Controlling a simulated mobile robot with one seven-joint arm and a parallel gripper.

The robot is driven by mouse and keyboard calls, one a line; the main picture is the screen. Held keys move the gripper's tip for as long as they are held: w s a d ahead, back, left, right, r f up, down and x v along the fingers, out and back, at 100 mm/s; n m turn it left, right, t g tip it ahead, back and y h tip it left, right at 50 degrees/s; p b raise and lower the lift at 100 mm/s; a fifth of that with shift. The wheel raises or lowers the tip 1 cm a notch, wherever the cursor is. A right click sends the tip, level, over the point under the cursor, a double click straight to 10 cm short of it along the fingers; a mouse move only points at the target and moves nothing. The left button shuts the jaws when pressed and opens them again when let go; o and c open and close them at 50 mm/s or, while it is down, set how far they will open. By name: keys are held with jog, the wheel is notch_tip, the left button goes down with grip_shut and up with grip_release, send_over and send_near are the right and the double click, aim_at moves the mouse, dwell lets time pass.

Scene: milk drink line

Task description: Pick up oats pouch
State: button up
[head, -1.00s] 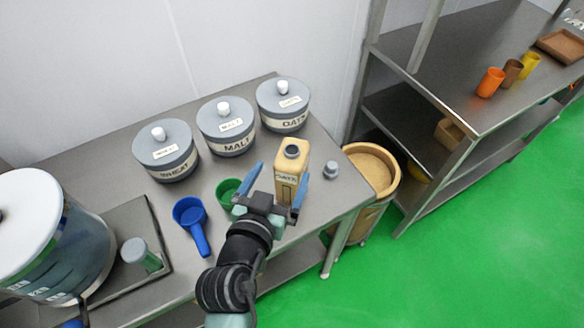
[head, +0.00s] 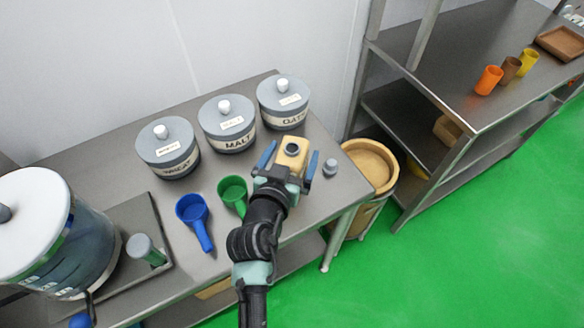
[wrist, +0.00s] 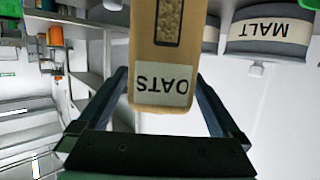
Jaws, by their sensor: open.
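The oats pouch (head: 292,150) is a tan, upright pack with a dark round cap or mouth on top. It stands on the steel table, and my gripper hides most of its lower part in the head view. In the wrist view the pouch (wrist: 158,62) appears upside down with its white OATS label, between my fingers. My gripper (head: 290,160) is open, with one blue finger on each side of the pouch. In the wrist view small gaps show between the pouch and both fingers of my gripper (wrist: 165,100).
Lidded canisters of wheat (head: 168,152), malt (head: 227,125) and oats (head: 284,102) stand behind. A green scoop (head: 233,192) and a blue scoop (head: 194,213) lie left of my gripper. A small grey cap (head: 330,168) sits just right of it. A bin (head: 372,168) stands past the table edge.

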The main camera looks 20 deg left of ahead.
grip_shut()
jog(key=shift+r, duration=0.15)
dwell(0.4)
